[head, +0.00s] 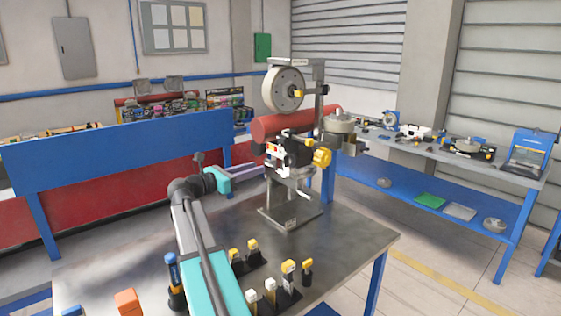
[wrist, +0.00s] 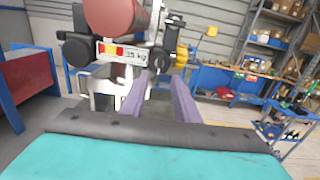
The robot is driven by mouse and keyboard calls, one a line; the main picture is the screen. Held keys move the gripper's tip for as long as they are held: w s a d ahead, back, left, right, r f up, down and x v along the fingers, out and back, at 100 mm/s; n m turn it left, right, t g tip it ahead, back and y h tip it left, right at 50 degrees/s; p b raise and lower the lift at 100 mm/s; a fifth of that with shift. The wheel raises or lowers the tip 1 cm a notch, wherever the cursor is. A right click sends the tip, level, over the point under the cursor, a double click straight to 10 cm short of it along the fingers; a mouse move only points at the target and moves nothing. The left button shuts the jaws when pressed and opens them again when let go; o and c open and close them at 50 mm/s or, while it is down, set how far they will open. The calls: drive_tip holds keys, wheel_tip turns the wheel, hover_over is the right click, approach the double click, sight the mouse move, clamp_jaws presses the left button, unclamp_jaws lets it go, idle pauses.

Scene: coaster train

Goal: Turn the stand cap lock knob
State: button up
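A metal stand (head: 291,215) on the table holds a wheel (head: 283,89), a red cylinder (head: 280,125) and a black mechanism. A yellow knob (head: 322,157) sticks out on the mechanism's right side, and a smaller yellow knob (head: 298,93) is at the wheel hub. I cannot tell which is the stand cap lock knob. The wrist view shows black round parts (wrist: 77,53), a label plate (wrist: 122,51) and a yellow part (wrist: 182,56). My gripper (head: 258,170) is left of the mechanism. Its purple fingers (wrist: 162,80) are apart with nothing between them.
Several small yellow- and white-topped pieces (head: 289,268) stand at the table's front, near my arm. The metal table (head: 350,238) is bare right of the stand. A blue workbench (head: 425,185) with parts stands behind right; a blue panel (head: 120,150) is behind left.

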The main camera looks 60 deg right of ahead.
sight(284, 159)
drive_tip(key=p+x, duration=0.3)
drive_tip(key=x, duration=0.8)
drive_tip(key=shift+d+p, duration=0.1)
drive_tip(key=shift+p, duration=0.2)
drive_tip(key=shift+x, duration=0.85)
drive_tip(key=shift+c, duration=0.4)
drive_tip(key=shift+s, duration=0.1)
clamp_jaws()
